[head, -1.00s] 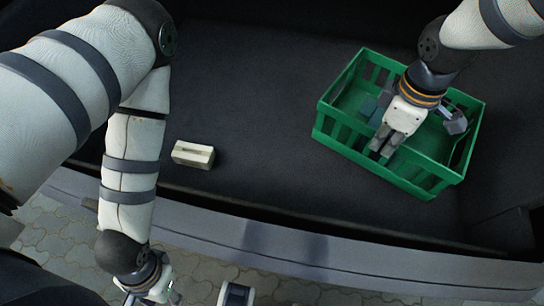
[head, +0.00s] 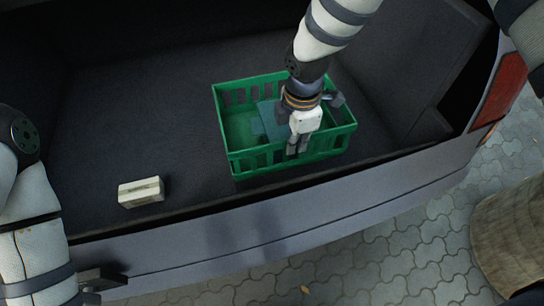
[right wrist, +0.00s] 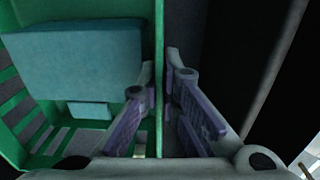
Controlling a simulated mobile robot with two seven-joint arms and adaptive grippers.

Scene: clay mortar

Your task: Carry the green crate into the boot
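The green crate (head: 238,164) stands in the boot (head: 185,150) on its dark floor. It holds a teal box-shaped item (head: 270,121), which also shows in the right wrist view (right wrist: 80,50). My right gripper (head: 298,150) reaches down at the crate's front wall. In the right wrist view its two fingers (right wrist: 161,75) lie on either side of the green wall, close against it, and appear shut on it.
A small cream box (head: 141,191) lies on the boot floor left of the crate. The grey boot sill (head: 270,230) runs along the front. Paving (head: 390,262) lies outside, with a round brown object (head: 510,235) at the right.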

